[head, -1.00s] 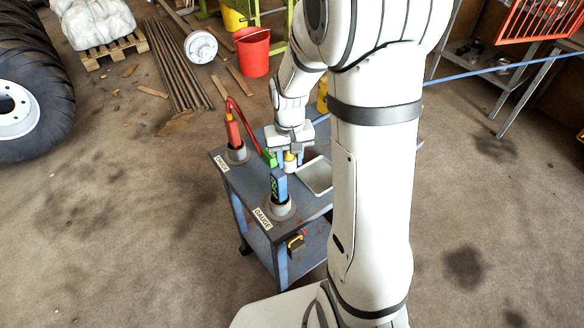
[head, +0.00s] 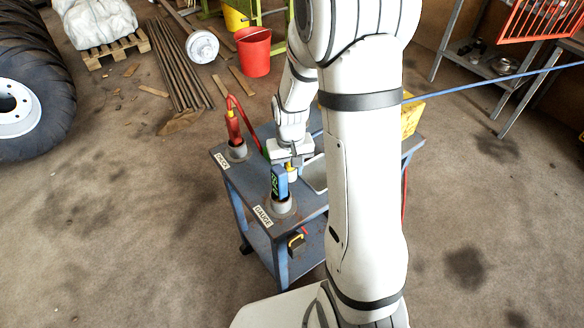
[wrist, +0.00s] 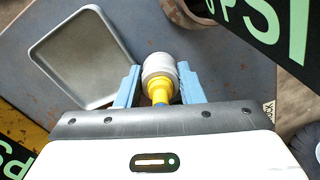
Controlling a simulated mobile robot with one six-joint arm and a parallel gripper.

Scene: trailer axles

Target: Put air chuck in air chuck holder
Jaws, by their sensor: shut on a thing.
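A red air chuck (head: 233,126) with a red hose stands upright in the grey holder (head: 238,153) at the trolley's left corner; the label there reads CHUCK. My gripper (head: 292,170) is over the trolley top, right of that holder and behind the gauge, apart from the chuck. In the wrist view, its blue fingers (wrist: 158,82) are shut on a white and yellow bottle-like thing (wrist: 160,67). That thing also shows below my gripper in the head view (head: 291,177), partly hidden by the gauge.
A blue and black gauge (head: 279,184) stands in a grey cup (head: 281,208) at the front, close to my gripper. A grey tray (wrist: 84,58) lies beside the fingers. A yellow box (head: 411,115) stands at the trolley's back right, partly behind my arm.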

